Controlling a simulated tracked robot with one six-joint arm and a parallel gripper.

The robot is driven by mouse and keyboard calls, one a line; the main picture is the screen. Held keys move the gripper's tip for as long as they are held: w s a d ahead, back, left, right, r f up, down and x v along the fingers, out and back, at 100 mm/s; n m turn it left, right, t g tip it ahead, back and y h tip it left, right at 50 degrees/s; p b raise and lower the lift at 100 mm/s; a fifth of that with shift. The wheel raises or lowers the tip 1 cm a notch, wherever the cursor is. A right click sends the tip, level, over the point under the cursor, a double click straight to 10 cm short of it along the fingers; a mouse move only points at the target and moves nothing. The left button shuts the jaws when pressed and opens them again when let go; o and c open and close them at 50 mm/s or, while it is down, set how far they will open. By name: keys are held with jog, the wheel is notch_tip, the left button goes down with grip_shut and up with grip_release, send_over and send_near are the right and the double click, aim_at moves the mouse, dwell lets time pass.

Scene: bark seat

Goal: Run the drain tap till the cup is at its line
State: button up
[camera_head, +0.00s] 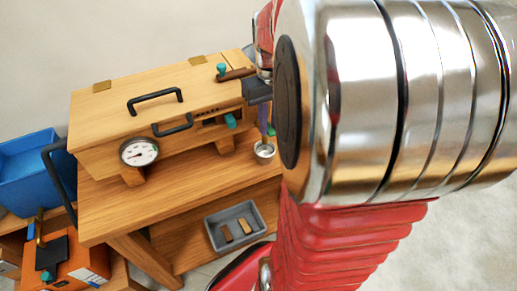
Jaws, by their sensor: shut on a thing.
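A small metal cup (264,150) shows near the right side of the wooden bench, below a purple-blue upright strip (262,120) that looks like its handle. My gripper (258,90), dark grey, is just above this strip, beside the right end of the wooden chest, and appears shut on the cup's handle. My arm hides most of the fingers. The cup's line and its filling are too small to tell. A teal knob (230,121) sits low on the chest's front, left of the cup; I cannot tell whether it is the drain tap.
The chest (100,118) has black handles and a round dial (139,152). A brown-handled tool (236,74) lies on top. A grey tray (212,232) with two brown blocks is on the lower shelf. A blue bin (28,165) and orange box (75,262) stand left.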

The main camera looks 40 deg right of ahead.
jog(key=shift+c, duration=1.1)
jog(key=d+n, duration=0.1)
jog(key=n, duration=0.2)
jog(key=d+n, duration=0.1)
jog(key=n, duration=0.2)
jog(key=d+n, duration=0.1)
jog(key=n, duration=0.2)
jog(key=shift+w+d, duration=0.25)
jog(key=shift+s, duration=0.15)
dwell(5.5)
